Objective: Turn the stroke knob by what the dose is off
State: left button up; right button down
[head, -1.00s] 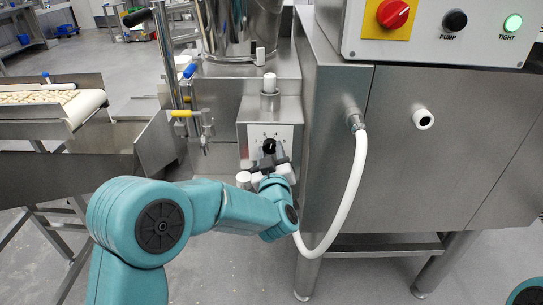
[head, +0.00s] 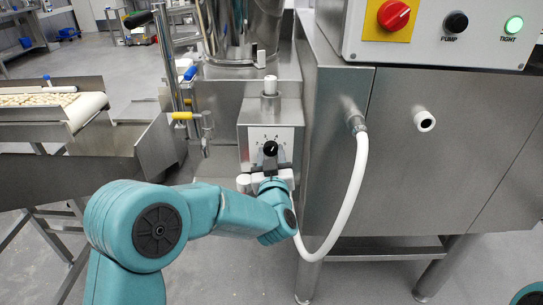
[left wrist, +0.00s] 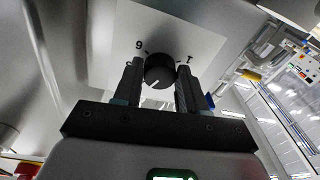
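The stroke knob (head: 270,148) is a round black knob with a white pointer line. It sits on a pale dial plate (head: 284,137) on the front of a steel box. In the left wrist view the knob (left wrist: 160,70) shows between the fingertips, with dial marks around it and its white line toward the lower left. My left gripper (head: 270,168) is open just in front of the knob, one dark finger on each side. I cannot tell whether the fingers touch it. My right gripper is not in view.
A white hose (head: 357,185) hangs right of the dial box. A conveyor with pasta (head: 40,99) stands at left.

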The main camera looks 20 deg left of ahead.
pick_arm(q)
jog(key=o, duration=0.3)
jog(key=b+v, duration=0.1)
jog(key=v, duration=1.5)
jog(key=shift+s, duration=0.15)
jog(key=shift+d, duration=0.1)
